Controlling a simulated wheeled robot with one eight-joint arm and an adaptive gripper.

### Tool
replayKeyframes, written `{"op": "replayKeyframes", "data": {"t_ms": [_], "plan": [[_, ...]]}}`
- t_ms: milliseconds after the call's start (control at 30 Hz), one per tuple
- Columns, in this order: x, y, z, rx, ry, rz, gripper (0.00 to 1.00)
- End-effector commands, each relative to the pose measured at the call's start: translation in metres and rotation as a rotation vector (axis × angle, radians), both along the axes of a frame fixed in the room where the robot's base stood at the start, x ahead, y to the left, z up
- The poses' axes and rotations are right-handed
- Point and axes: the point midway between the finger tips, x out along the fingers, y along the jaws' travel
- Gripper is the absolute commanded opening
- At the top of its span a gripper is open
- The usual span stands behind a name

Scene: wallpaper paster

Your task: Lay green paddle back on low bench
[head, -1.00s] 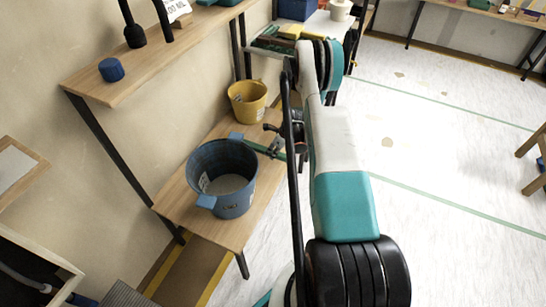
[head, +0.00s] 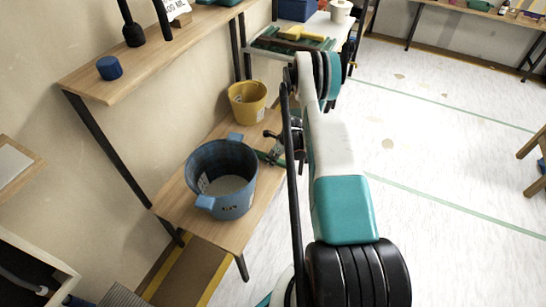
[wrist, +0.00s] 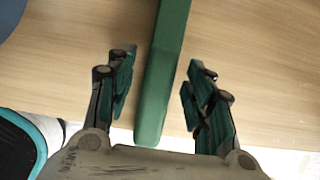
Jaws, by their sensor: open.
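The green paddle (wrist: 163,75) lies on or just over the wooden low bench (wrist: 245,60), with its handle between the fingers of my gripper (wrist: 160,70) in the wrist view. The fingers are open, with a gap on each side of the handle. In the head view only a bit of the paddle (head: 266,156) shows, beside the blue bucket on the bench (head: 215,236). My arm and gripper (head: 276,144) hide the rest. I cannot tell from this angle whether the paddle lies flat.
A large blue bucket (head: 222,178) and a yellow bucket (head: 247,101) stand on the low bench. A higher wooden shelf (head: 130,75) with a blue cap (head: 109,68) runs along the wall. White floor to the right (head: 440,150) is mostly open.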

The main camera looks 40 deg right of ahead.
Motion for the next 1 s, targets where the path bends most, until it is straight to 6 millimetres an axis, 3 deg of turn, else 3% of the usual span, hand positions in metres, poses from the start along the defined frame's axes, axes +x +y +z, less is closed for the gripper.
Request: {"op": "replayKeyframes", "data": {"t_ms": [167,700,1000], "plan": [[-0.003,-0.001,0.007,0.000,0.000,-0.001,0.48],[-0.039,-0.015,0.104,0.001,-0.001,-0.001,0.48],[-0.048,-0.019,0.126,0.000,0.000,0.000,0.48]]}}
